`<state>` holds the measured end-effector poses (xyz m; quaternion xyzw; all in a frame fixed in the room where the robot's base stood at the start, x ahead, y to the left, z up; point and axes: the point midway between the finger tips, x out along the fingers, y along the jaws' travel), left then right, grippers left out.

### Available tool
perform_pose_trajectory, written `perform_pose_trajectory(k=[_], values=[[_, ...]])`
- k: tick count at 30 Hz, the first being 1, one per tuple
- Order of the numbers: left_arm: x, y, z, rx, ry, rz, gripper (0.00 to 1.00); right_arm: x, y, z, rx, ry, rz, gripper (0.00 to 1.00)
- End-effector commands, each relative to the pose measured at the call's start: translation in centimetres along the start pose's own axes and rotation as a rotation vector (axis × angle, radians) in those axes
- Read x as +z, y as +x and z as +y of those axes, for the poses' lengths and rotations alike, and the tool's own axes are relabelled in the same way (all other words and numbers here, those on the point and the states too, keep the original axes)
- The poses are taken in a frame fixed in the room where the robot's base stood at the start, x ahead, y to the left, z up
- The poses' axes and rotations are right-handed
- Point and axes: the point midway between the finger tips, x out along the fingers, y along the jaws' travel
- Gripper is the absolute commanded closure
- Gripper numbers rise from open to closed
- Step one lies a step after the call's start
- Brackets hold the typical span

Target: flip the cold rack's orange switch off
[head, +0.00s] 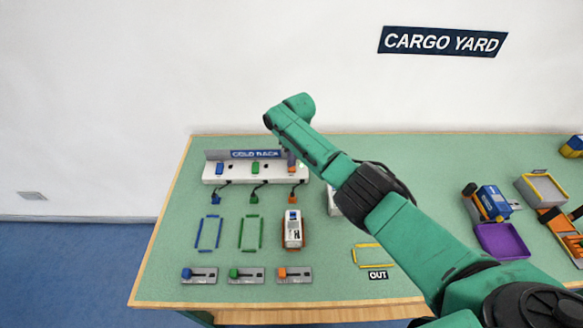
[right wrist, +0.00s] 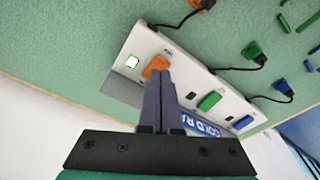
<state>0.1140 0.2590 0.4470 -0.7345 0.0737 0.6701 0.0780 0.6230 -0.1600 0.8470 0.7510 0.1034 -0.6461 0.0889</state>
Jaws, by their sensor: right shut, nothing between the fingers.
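The cold rack (head: 240,178) is a white strip at the back left of the table, with a blue, a green and an orange switch along it. The orange switch (right wrist: 157,66) is at the rack's right end in the head view. In the right wrist view, a small pale-green light (right wrist: 132,62) glows beside it. My right gripper (right wrist: 159,76) is shut and empty, its fingertips right at the orange switch; I cannot tell whether they touch. My right arm hides much of the gripper in the head view. My left gripper is not in view.
The green switch (right wrist: 209,101) and blue switch (right wrist: 243,123) sit beside the orange one, with dark squares by them. Cables lead from the rack to coloured plugs. A white container (head: 292,230) stands in front. Sliders line the front edge. A purple tray (head: 503,241) is at right.

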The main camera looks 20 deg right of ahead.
Motion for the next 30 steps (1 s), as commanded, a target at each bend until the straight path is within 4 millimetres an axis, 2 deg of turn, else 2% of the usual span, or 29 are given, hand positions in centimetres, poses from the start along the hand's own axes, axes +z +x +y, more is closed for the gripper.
perform_pose_trajectory(k=[30], values=[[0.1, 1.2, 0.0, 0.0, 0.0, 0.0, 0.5, 0.2, 1.3, 0.0, 0.0, 0.0, 0.0, 1.0]])
